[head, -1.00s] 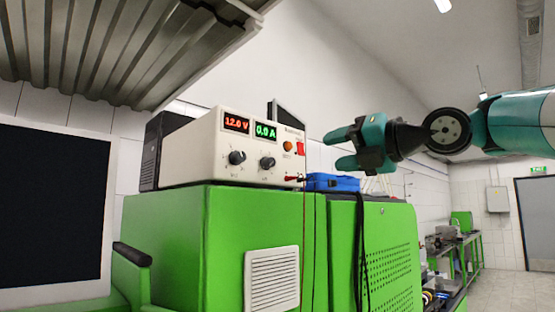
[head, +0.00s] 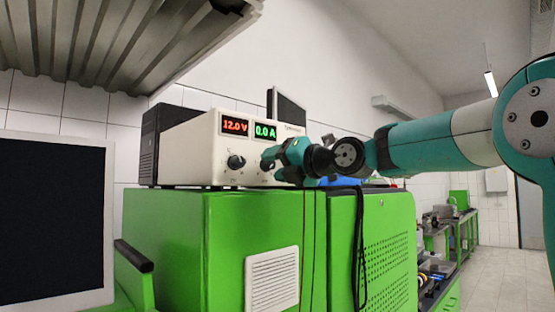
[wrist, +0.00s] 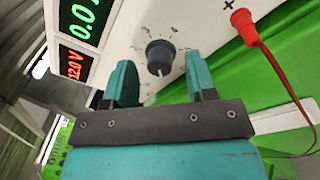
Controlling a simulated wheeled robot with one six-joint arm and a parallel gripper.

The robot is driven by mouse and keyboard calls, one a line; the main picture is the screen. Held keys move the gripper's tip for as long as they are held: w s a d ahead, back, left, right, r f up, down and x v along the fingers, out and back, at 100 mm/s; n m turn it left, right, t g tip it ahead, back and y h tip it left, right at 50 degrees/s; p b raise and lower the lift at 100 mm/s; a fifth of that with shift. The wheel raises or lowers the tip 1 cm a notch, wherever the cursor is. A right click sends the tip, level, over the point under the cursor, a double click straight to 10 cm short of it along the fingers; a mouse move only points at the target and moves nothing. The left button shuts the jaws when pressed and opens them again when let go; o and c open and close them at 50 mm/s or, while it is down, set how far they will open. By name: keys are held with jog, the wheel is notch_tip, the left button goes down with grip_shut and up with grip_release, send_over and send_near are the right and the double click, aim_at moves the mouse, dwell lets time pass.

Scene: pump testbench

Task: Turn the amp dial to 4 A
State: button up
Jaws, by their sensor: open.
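The power supply (head: 190,150) is a cream box on a green cabinet. Its red display reads 12.0 V and its green display reads 0.0 A (head: 265,130). The amp dial is a dark round knob below the green display, partly hidden by my gripper (head: 272,161) in the head view. In the wrist view the amp dial (wrist: 160,56) shows whole, with printed numbers around it and a pale pointer mark. My gripper is open, with one finger on each side of the dial and a gap to each. The volt dial (head: 236,162) is left of it.
A red plug with a red lead (wrist: 243,22) is in the panel near the dial, at right in the wrist view. A dark monitor (head: 50,210) stands at left. A metal canopy (head: 110,40) hangs above. The green cabinet (head: 225,225) is below.

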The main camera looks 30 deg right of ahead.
jog(key=c, duration=0.9)
jog(key=shift+f+b, duration=0.1)
jog(key=shift+b, duration=0.3)
